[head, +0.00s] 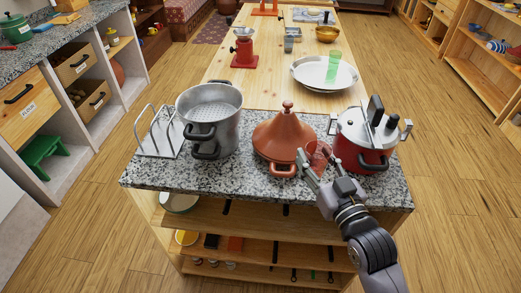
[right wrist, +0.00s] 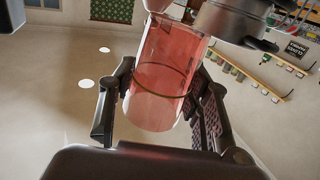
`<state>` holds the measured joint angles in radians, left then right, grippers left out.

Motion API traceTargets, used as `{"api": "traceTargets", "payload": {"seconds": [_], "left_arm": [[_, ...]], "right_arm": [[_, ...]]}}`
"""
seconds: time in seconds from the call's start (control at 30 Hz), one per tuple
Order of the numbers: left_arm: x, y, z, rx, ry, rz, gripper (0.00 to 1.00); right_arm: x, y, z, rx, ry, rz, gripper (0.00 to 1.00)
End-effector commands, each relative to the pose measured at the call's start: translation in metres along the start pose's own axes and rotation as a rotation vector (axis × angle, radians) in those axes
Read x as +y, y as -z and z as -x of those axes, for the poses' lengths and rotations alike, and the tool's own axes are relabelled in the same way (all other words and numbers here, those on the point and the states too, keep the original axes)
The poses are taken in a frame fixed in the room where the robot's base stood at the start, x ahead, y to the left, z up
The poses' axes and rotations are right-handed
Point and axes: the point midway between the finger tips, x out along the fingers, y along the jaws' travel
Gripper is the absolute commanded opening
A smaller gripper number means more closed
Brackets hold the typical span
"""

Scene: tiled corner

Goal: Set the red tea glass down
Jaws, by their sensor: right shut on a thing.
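The red tea glass (head: 319,152) is see-through. It stands out between the terracotta tagine and the pressure cooker in the head view. My right gripper (head: 314,166) is shut on it, near the front part of the granite counter. In the right wrist view the glass (right wrist: 166,75) sits between the two fingers (right wrist: 160,110), slightly tilted in the picture. Whether its base touches the granite cannot be told. My left gripper is not in view.
The tagine (head: 285,135) is close left of the glass, the red pressure cooker (head: 365,140) close right. A steamer pot (head: 209,115) and wire rack (head: 158,140) stand further left. Behind, a metal tray (head: 308,74) bears a green translucent upright shape (head: 333,68). Bare wood (head: 265,93) lies left of the tray.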

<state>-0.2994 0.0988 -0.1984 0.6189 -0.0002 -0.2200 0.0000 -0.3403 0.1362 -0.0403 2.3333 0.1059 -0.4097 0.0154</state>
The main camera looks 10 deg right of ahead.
Motion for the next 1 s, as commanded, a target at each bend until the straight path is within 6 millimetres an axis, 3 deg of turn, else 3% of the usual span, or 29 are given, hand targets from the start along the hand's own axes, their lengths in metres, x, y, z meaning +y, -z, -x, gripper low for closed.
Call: {"api": "traceTargets", "payload": {"seconds": [0.03, 0.2, 0.33, 0.47, 0.57, 1.0], "left_arm": [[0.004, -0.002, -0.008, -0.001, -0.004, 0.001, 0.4], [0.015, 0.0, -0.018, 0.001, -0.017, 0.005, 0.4], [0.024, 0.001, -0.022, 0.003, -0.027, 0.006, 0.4], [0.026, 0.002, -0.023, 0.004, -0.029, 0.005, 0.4], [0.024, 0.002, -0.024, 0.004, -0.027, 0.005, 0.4], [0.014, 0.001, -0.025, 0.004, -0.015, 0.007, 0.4]], "right_arm": [[0.01, 0.01, -0.018, 0.012, 0.007, 0.018, 0.14], [0.038, 0.044, -0.057, 0.006, 0.006, 0.035, 0.14], [0.053, 0.065, -0.071, 0.002, -0.005, 0.041, 0.14], [0.061, 0.069, -0.077, -0.005, -0.012, 0.041, 0.14], [0.062, 0.054, -0.077, -0.01, -0.013, 0.039, 0.14], [0.061, -0.059, -0.076, -0.008, -0.013, 0.039, 0.14]]}}
